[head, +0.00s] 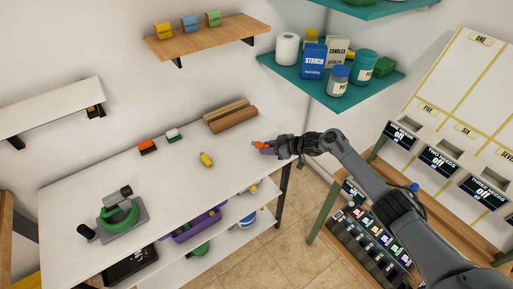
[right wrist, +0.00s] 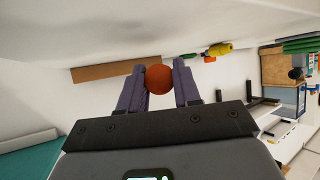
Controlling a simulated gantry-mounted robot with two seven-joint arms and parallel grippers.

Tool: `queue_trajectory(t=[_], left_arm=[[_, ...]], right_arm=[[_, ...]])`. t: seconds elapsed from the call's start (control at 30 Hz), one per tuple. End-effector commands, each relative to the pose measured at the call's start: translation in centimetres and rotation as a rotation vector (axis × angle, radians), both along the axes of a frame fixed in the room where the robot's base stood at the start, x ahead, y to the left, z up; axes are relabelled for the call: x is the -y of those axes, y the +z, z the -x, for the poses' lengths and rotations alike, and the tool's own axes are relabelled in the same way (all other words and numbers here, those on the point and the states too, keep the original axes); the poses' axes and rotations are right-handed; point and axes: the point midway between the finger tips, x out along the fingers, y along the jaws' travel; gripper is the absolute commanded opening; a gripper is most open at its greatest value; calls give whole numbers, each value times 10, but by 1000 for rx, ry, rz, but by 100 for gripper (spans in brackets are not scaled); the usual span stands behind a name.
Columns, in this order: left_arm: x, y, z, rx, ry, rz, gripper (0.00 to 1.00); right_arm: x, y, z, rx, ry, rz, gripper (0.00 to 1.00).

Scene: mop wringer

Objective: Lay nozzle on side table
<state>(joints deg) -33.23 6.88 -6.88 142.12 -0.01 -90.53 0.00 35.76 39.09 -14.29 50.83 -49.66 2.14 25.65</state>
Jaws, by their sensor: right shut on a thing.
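My right gripper (head: 264,147) is over the back right end of the white table (head: 155,190). It is shut on an orange-red nozzle (head: 259,144). In the right wrist view, the nozzle (right wrist: 158,79) shows as a round end between the two fingers of the gripper (right wrist: 159,82); the rest of its shape is hidden. I cannot tell whether the nozzle touches the tabletop. My left gripper is not in view.
On the table, a yellow object (head: 206,159), an orange block (head: 147,147), a green-and-white block (head: 174,135), a brown bar (head: 233,118) and a green coiled item (head: 121,215) stand apart. The front middle is bare. A teal shelf (head: 300,80) hangs above.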

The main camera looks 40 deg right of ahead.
Motion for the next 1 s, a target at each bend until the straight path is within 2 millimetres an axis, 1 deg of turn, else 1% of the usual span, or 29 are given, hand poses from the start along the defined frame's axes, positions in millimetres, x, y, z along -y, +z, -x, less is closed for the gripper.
queue_trajectory(t=[0.4, 0.77, 0.8, 0.97, 1.0], left_arm=[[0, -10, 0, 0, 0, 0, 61], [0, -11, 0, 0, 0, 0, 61], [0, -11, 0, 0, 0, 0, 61], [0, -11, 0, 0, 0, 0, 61], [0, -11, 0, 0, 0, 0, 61]], right_arm=[[0, -13, 0, 1, 0, 0, 1], [0, -14, 0, 1, 0, 0, 1], [0, -14, 0, 1, 0, 0, 35], [0, -14, 0, 0, 0, 1, 60], [0, -14, 0, 0, 0, 1, 62]])
